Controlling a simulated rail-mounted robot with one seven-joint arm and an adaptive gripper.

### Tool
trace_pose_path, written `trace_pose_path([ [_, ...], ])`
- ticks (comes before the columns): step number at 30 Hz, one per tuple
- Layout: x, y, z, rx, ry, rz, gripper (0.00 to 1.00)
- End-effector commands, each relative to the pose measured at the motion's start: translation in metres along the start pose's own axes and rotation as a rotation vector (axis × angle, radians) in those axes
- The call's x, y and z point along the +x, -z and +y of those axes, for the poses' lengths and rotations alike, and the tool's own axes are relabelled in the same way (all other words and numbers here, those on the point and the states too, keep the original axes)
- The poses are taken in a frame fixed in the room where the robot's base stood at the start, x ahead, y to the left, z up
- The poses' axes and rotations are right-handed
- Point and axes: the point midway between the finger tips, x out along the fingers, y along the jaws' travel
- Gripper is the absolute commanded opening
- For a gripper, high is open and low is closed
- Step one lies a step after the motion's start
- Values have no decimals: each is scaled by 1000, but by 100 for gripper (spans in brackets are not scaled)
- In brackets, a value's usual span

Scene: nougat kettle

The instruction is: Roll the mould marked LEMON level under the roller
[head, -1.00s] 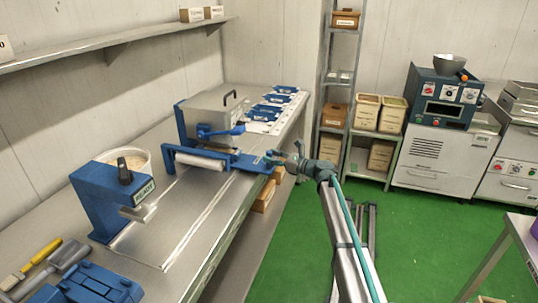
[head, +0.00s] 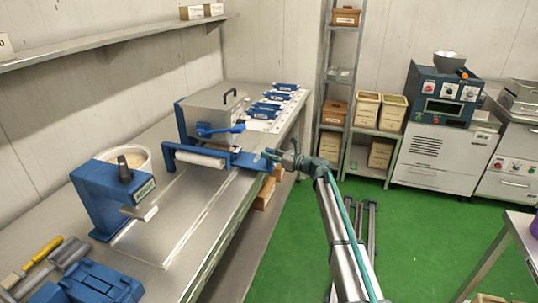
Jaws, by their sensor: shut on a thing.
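The white roller (head: 200,160) sits in a blue frame (head: 168,157) that lies across the table. My gripper (head: 274,155) is at the right end of this frame, by the table's front edge. It is shut on a blue piece (head: 250,160) there. I cannot tell whether this piece is a mould or part of the frame. Several blue moulds (head: 285,87) with white labels lie in a row at the back of the table. Their labels are too small to read, so I cannot tell which one is marked LEMON.
A blue press with a small display (head: 145,190), a white tub (head: 130,158) and brushes (head: 45,255) are nearer on the steel table (head: 190,225).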

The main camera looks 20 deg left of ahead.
Motion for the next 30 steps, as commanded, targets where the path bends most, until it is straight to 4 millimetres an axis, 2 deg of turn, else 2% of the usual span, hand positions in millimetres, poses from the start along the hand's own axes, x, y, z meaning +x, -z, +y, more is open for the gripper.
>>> trace_pose_path([
  [8, -2, 0, 7, 0, -1, 0, 0],
  [14, -8, 1, 34, 0, -2, 1, 0],
  [20, -18, 1, 82, 0, -4, 1, 0],
  [30, -38, 1, 174, 0, -3, 1, 0],
])
